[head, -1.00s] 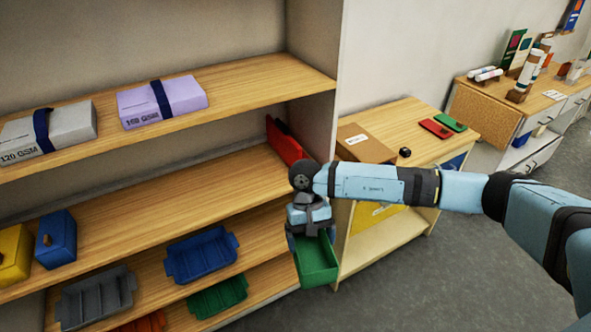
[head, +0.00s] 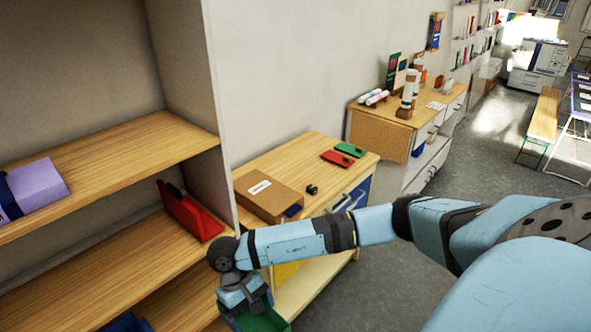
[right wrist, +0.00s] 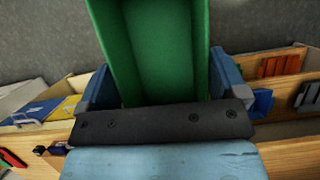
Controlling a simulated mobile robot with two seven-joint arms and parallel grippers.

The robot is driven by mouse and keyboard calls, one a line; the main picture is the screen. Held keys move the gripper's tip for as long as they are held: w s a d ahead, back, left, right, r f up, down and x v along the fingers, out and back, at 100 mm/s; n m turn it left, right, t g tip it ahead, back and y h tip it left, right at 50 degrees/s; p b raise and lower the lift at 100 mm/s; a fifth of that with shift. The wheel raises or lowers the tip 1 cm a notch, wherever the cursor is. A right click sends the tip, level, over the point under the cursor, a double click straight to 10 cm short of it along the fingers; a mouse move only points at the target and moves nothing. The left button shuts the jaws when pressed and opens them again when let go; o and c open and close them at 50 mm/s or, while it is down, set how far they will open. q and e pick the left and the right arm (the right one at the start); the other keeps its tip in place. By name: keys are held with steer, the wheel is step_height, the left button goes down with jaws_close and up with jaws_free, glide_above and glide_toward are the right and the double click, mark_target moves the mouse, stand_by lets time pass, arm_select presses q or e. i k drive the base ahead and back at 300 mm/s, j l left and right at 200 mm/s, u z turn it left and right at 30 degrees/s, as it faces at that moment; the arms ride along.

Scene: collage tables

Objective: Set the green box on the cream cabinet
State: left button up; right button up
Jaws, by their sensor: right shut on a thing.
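The green box (head: 262,321) hangs from my right gripper (head: 246,303) at the bottom of the head view, partly cut off by the frame edge. In the right wrist view the green box (right wrist: 165,50) is an open tray between the two blue fingers of my right gripper (right wrist: 163,88), which is shut on it. A low cabinet (head: 330,206) with a cream frame and wooden top stands just beyond, to the right of the shelf. My forearm hides part of its front. My left gripper is not in view.
The cabinet top holds a brown box (head: 268,196), a small black object (head: 312,189), a red piece (head: 338,158) and a green piece (head: 350,149). A wooden shelf unit (head: 120,262) with a red item (head: 190,213) stands left. A drawer cabinet (head: 412,120) is behind; floor is open at right.

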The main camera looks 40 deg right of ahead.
mark_target(320, 171)
steer(key=i+l+u, duration=0.15)
steer(key=l, duration=1)
steer(key=i+l+u, duration=0.15)
steer(key=i+l, duration=0.15)
steer(key=l, duration=0.85)
steer(key=i+l+u, duration=0.15)
steer(key=l, duration=1.05)
steer(key=l+u, duration=0.1)
steer(key=l, duration=1.1)
steer(key=i, duration=0.05)
